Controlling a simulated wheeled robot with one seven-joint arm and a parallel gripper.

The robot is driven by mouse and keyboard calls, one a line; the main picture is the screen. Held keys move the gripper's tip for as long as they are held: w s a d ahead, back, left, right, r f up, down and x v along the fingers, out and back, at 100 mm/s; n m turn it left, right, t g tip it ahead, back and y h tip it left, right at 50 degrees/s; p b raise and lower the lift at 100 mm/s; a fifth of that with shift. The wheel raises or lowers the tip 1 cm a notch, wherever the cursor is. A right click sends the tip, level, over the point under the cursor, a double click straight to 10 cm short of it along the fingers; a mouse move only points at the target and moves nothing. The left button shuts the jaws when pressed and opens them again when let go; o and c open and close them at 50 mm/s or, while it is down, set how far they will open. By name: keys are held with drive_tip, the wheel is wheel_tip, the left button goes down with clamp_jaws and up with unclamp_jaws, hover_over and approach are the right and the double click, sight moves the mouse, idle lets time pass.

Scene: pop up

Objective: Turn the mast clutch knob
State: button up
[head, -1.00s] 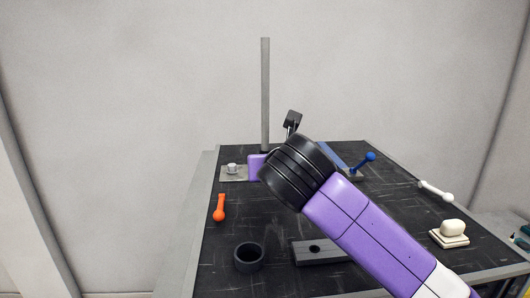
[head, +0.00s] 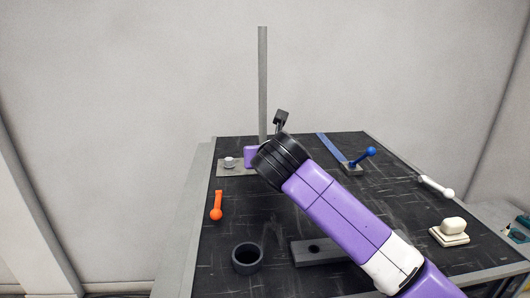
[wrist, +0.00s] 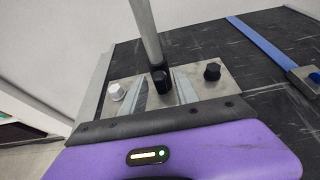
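A tall grey mast (head: 262,85) stands on a metal plate (head: 224,171) at the table's far left. The wrist view shows the mast (wrist: 146,32), a black knob (wrist: 160,83) at its foot, a white knob (wrist: 117,92) on the left and another black knob (wrist: 212,71) on the right. No label tells which is the clutch knob. My gripper (wrist: 162,93) is open, its two grey fingers apart on either side of the middle black knob. Contact cannot be told. In the head view my purple gripper body shows by the mast; my wrist hides the fingers and black knobs.
A blue lever (head: 362,158) and blue strip (head: 331,146) are right of my wrist. An orange handle (head: 216,205), a dark ring (head: 246,258) and a grey block (head: 305,252) lie nearer. A white handle (head: 436,186) and cream block (head: 453,227) are on the right.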

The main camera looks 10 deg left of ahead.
drive_tip(key=shift+c, duration=0.5)
clamp_jaws()
drive_tip(key=shift+d+m+y+p, duration=0.1)
drive_tip(key=shift+m+y+p, duration=0.25)
drive_tip(key=shift+m, duration=0.15)
drive_tip(key=shift+o, duration=0.5)
unclamp_jaws()
drive_tip(key=shift+b+v, duration=0.95)
drive_tip(key=shift+v, duration=2.9)
